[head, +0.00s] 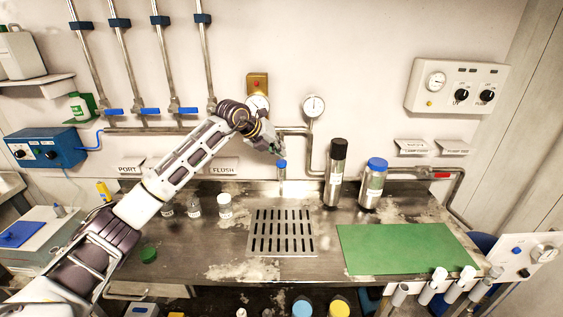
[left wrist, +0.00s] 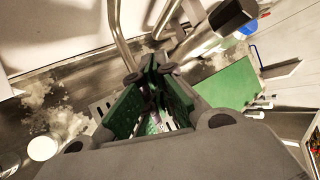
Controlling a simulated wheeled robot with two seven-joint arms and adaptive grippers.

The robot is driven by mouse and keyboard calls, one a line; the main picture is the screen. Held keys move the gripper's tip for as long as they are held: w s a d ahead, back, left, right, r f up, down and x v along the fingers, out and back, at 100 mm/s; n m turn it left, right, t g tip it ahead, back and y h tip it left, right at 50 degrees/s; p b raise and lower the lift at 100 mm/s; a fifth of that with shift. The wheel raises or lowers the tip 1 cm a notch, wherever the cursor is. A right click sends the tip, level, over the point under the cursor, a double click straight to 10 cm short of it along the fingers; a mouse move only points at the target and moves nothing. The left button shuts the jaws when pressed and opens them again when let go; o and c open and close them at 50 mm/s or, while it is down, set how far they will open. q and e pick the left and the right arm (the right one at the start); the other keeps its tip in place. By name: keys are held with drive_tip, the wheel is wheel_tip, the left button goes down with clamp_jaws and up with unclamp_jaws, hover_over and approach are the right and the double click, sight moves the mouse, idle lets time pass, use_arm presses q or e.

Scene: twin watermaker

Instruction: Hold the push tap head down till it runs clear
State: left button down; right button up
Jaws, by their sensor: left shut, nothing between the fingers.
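The push tap is a slim metal post (head: 282,187) with a blue head (head: 282,163), standing at the back of the steel counter behind the drain grate. My left gripper (head: 278,150) is directly above the blue head, pointing down. It is shut with nothing held, and its tips are at or just above the head; I cannot tell whether they touch. In the left wrist view the green-padded fingers (left wrist: 153,105) fill the middle and the tap head cannot be made out. No water stream can be made out below the tap. My right gripper is not in view.
A slotted drain grate (head: 283,232) lies in front of the tap. Small white-capped jars (head: 225,206) stand left. Pipes and gauges (head: 313,106) line the wall.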

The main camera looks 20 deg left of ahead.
sight(280, 160)
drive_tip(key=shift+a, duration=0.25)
use_arm(q)
drive_tip(key=shift+r, duration=0.15)
drive_tip(key=shift+r+p, duration=0.4)
drive_tip(key=shift+r, duration=0.1)
drive_tip(key=shift+r+p, duration=0.45)
drive_tip(key=shift+r, duration=0.35)
drive_tip(key=shift+r+p, duration=0.6)
drive_tip(key=shift+r, duration=0.45)
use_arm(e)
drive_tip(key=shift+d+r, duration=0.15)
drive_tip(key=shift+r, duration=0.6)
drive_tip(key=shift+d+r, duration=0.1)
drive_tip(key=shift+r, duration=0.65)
use_arm(q)
drive_tip(key=shift+d, duration=0.1)
